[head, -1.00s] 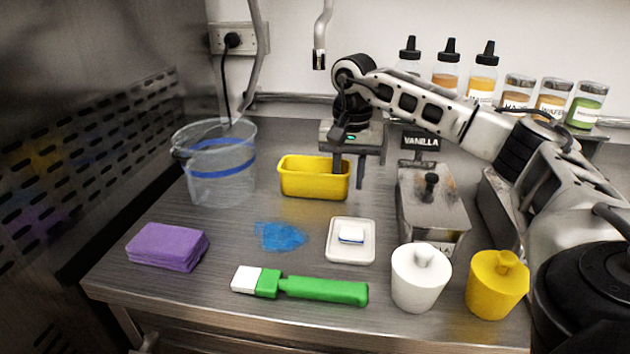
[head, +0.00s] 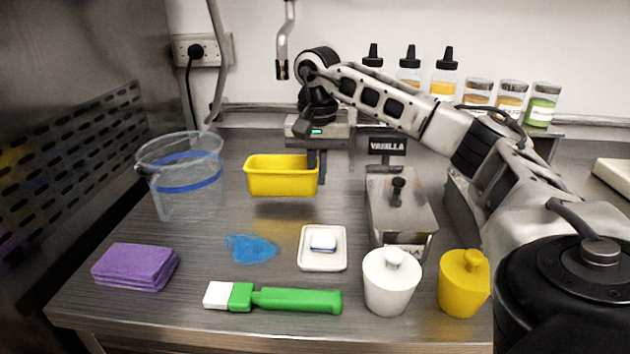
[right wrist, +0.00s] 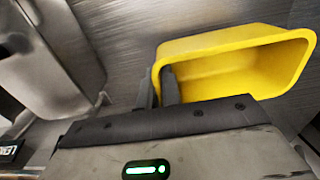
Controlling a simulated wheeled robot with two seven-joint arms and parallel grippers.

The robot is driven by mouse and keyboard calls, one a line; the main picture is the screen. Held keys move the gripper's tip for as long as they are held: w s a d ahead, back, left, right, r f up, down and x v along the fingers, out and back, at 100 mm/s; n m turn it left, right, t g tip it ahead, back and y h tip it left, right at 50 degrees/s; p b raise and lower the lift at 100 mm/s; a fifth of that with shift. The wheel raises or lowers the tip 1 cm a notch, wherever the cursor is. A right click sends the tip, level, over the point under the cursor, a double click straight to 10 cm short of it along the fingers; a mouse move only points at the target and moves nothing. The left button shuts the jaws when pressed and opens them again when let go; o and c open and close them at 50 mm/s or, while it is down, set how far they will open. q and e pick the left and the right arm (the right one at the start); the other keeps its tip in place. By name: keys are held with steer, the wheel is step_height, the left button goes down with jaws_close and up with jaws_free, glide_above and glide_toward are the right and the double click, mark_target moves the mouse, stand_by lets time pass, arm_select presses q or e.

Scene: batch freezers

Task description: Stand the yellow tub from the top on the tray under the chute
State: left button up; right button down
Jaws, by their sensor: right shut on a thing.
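The yellow tub (head: 281,178) is an open rectangular container at the back middle of the counter in the head view. My right gripper (head: 316,166) is shut on its right-hand end wall. The tub is upright and looks held a little above the counter, with a dark shadow below it. In the right wrist view the tub (right wrist: 235,60) opens towards the right, one wall between the fingers (right wrist: 160,90). My left gripper is not in view. I cannot make out a chute or the tray under it in these frames.
A clear bucket (head: 182,185) stands left of the tub. A lidded metal container (head: 400,205) stands to its right by the VANILLA sign (head: 388,146).

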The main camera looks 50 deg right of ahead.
steer(key=s+a+r+p, duration=0.3)
steer(key=s+a+r, duration=0.7)
steer(key=shift+r, duration=0.2)
